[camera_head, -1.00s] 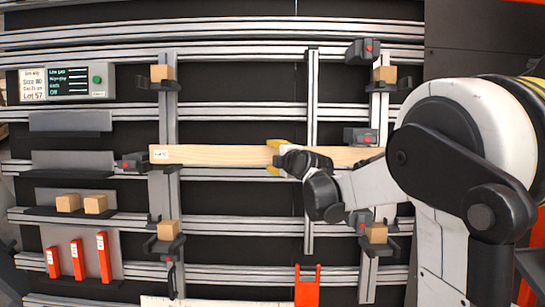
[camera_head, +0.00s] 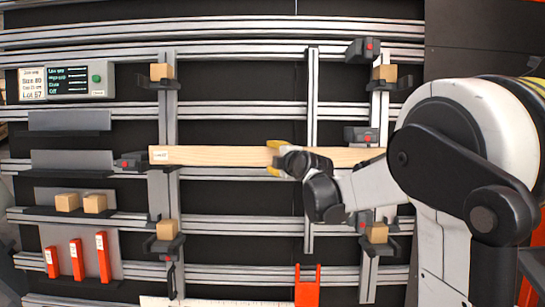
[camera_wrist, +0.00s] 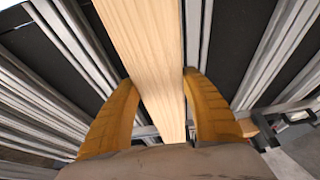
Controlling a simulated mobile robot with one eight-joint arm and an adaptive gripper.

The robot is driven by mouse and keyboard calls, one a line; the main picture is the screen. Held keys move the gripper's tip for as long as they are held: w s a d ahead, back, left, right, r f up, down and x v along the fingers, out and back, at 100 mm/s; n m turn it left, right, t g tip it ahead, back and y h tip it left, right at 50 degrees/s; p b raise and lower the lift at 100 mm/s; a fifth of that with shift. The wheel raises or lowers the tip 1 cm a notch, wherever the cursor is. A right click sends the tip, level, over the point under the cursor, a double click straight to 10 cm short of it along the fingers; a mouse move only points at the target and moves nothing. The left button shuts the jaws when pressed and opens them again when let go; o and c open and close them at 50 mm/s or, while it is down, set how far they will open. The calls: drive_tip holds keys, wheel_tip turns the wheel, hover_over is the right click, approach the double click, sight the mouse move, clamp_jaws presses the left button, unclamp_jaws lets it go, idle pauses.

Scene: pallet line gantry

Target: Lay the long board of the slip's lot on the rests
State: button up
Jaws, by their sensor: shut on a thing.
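The long pale wooden board (camera_head: 220,155) lies level across the middle of the gantry, with a small white label at its left end. My gripper (camera_head: 275,158) is shut on it near its middle; the yellow fingers also show on both sides of the board (camera_wrist: 148,45) in the wrist view (camera_wrist: 160,112). The board's left end is at the left middle rest (camera_head: 133,162); its right end is near the right post, partly behind my arm. I cannot tell whether it touches the rests. The slip (camera_head: 32,84) at the upper left reads Lot 57.
Wooden blocks sit on the upper left (camera_head: 162,72), upper right (camera_head: 385,73), lower left (camera_head: 168,230) and lower right (camera_head: 376,233) holders. A grey panel with a screen (camera_head: 68,81) and green button is beside the slip. Red pieces (camera_head: 78,260) and two blocks (camera_head: 67,202) stand on left shelves. A red bracket (camera_head: 307,287) is below.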

drive_tip(key=o, duration=1.5)
drive_tip(key=shift+c, duration=0.2)
drive_tip(key=v, duration=1.2)
drive_tip(key=s+d+m+g+h, duration=0.1)
drive_tip(key=s+d+m, duration=0.3)
drive_tip(key=s, duration=0.5)
drive_tip(key=s+d+f+m+g+h, duration=0.1)
drive_tip(key=s+d+m+g+h, duration=0.1)
drive_tip(key=s+d+m, duration=0.3)
drive_tip(key=s+d+f+m+g+h, duration=0.1)
drive_tip(key=s+d+m, duration=0.3)
drive_tip(key=s+m, duration=0.7)
drive_tip(key=s+h, duration=0.1)
drive_tip(key=s, duration=0.2)
drive_tip(key=shift+d+g, duration=0.3)
drive_tip(key=shift+g, duration=0.1)
drive_tip(key=shift+s, duration=0.15)
